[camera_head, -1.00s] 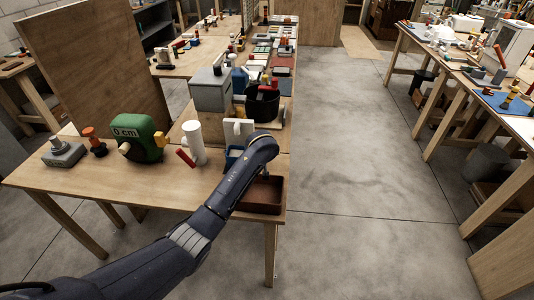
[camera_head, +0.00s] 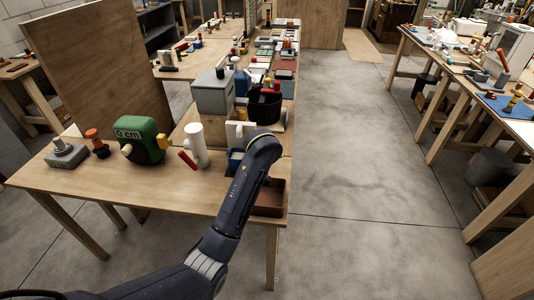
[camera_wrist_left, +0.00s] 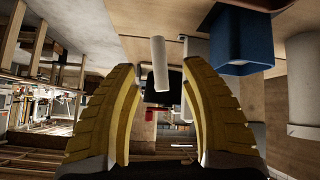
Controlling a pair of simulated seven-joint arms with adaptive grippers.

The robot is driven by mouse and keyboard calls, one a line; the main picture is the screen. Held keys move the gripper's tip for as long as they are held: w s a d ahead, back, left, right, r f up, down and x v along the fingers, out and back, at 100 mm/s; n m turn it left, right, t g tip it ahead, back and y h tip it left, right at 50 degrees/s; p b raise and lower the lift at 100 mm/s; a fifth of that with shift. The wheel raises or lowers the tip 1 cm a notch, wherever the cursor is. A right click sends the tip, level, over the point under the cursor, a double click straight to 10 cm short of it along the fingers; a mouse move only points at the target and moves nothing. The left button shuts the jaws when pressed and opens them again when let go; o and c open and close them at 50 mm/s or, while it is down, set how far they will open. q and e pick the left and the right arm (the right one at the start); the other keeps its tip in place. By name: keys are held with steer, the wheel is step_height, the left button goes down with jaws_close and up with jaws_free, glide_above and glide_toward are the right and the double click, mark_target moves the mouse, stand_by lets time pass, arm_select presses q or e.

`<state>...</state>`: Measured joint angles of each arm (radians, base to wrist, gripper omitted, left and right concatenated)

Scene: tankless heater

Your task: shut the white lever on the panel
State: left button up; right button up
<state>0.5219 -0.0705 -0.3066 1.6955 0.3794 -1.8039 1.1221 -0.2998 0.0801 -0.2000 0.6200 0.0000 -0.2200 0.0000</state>
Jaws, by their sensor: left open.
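A white panel (camera_head: 232,131) stands on the near wooden table, partly hidden behind my left arm in the head view. The wrist view looks upside down, with the tabletop along its top. There a white lever (camera_wrist_left: 159,62), a plain rod, shows between the fingers, with a white panel (camera_wrist_left: 194,62) just to its right. My left gripper (camera_wrist_left: 158,72) is open with its yellow fingers spread to both sides of the rod. I cannot tell whether either finger touches it. In the head view my arm hides this gripper. My right gripper is not in view.
A blue container (camera_wrist_left: 244,38) is close to the gripper. A white cylinder with a red handle (camera_head: 196,146), a green gauge (camera_head: 139,139), a brown tray (camera_head: 270,198), a black pot (camera_head: 264,105) and a grey box (camera_head: 214,93) crowd the table.

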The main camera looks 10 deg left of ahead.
arm_select(q)
steer(key=shift+v, duration=1.6)
